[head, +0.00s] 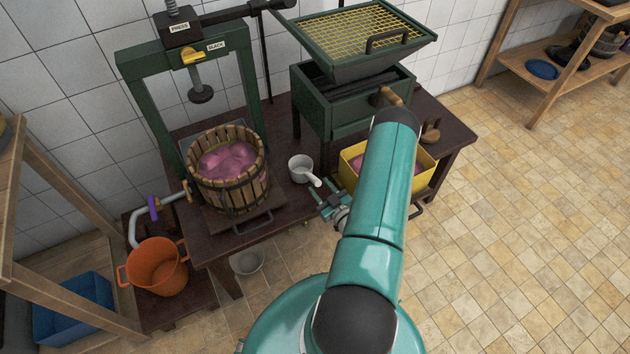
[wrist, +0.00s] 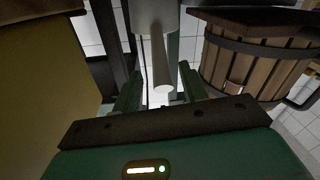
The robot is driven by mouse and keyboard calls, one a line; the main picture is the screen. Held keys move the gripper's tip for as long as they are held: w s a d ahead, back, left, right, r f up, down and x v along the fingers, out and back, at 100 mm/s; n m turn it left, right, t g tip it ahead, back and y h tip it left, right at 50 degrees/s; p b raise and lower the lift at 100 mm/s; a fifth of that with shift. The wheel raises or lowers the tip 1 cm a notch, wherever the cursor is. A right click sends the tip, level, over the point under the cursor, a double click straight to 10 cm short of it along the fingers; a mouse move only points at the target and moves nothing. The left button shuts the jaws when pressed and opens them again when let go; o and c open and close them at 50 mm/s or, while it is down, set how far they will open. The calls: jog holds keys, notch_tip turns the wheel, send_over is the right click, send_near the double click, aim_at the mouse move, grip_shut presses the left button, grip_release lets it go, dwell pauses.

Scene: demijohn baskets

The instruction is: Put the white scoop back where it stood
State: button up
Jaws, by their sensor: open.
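The white scoop (head: 300,168) appears to stand on the dark table (head: 285,205), between the slatted basket and the yellow crate. Its handle points toward my gripper (head: 327,200). In the wrist view the scoop (wrist: 154,18) is at the top, partly cut off by the frame, with its handle reaching down. My gripper (wrist: 161,82) is open there, one finger on each side of the handle's end, with gaps showing on both sides. I cannot tell how deep the handle reaches between the fingers.
The slatted basket (head: 230,190) with purple pulp stands under the green press (head: 145,80) on the left. The yellow crate (head: 348,172) is close on the right, partly hidden by my arm, below the green crusher (head: 345,112). An orange bucket (head: 157,268) stands lower left.

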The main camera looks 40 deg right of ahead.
jog(key=s+a, duration=0.1)
jog(key=s, duration=0.6)
jog(key=shift+a, duration=0.2)
